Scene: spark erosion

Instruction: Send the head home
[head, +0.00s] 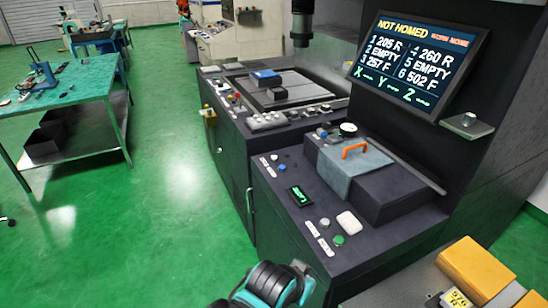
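The tilted screen (417,62) reads "NOT HOMED" and "WORK NONE", lists several numbered slots, and shows dashes for X, Y and Z. The machine's dark cylindrical head (302,24) hangs above the worktank area (290,90). The near dark control console (290,225) has a small display with green characters (300,196), a green button (338,240), a white rounded part (348,222) and small knobs with white labels. A teal and black part of my arm shows at the bottom edge, left of the console's front. Neither gripper's fingertips are in view.
A grey cover with an orange handle (355,149) sits on the console's right side. Yellow blocks (474,268) lie on a surface at lower right. A teal-topped workbench (70,88) stands at left. The green floor between bench and machine is clear.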

